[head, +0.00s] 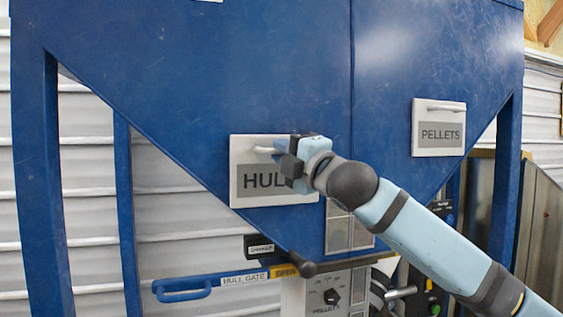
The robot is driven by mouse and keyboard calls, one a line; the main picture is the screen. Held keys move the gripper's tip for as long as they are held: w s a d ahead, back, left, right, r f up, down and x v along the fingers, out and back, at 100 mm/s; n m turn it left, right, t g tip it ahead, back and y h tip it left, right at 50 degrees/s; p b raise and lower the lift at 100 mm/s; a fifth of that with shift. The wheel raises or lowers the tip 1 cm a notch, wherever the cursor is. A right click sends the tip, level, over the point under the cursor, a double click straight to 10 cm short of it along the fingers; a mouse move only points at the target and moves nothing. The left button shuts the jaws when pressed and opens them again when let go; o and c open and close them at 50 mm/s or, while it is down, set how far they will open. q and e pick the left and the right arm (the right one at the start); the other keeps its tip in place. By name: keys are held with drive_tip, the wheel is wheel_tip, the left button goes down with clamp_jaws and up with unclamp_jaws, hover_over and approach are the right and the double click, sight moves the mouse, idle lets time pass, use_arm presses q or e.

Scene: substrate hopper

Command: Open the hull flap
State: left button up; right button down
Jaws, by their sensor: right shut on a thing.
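The hull flap (247,196) is a white panel with a grey label, its last letters hidden behind my gripper. It lies flat against the sloped front of the blue hopper (220,70) and looks closed. Its white handle (263,150) runs along the upper part of the panel. My right gripper (283,152) is at the right end of this handle and shut on it. The fingertips are partly hidden by the gripper's own body. My left gripper is not in view.
A pellets flap (438,143) with its own handle is closed on the hopper's right half. Blue legs (40,190) stand at both sides.

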drive_tip(key=s+d+f+n+t+y+b, duration=0.1)
drive_tip(key=s+f+n+y+b, duration=0.4)
drive_tip(key=b, duration=0.8)
drive_tip(key=shift+d+y, duration=0.3)
drive_tip(key=shift+y, duration=0.5)
drive_tip(key=shift+n, duration=0.3)
drive_tip(key=c, duration=1.2)
unclamp_jaws()
